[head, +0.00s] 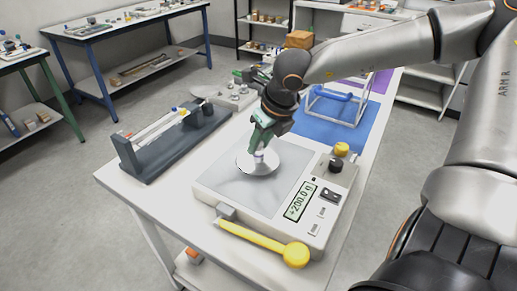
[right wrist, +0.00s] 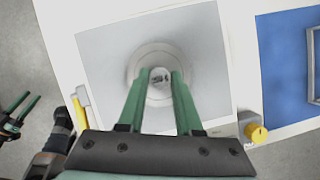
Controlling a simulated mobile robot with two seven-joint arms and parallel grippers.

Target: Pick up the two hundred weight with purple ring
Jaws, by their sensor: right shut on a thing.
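The weight (head: 258,164) is a wide, pale silver disc with a narrow neck; a faint purple tint shows near the neck. It stands on the grey pan (head: 228,176) of the scale, whose display (head: 299,202) reads +200.0 g. My right gripper (head: 262,146) reaches down from above and is shut on the weight's top. In the right wrist view its green fingers (right wrist: 159,88) straddle the knob, with the round weight (right wrist: 158,54) around it. What seems to be my left gripper (right wrist: 15,115) shows at the lower left, fingers apart and empty.
A dark rack (head: 172,143) stands left of the scale. A yellow-handled tool (head: 262,243) lies along the scale's front edge. A blue mat (head: 318,133) with a clear frame (head: 337,104) lies behind right. Small metal items stand behind the pan.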

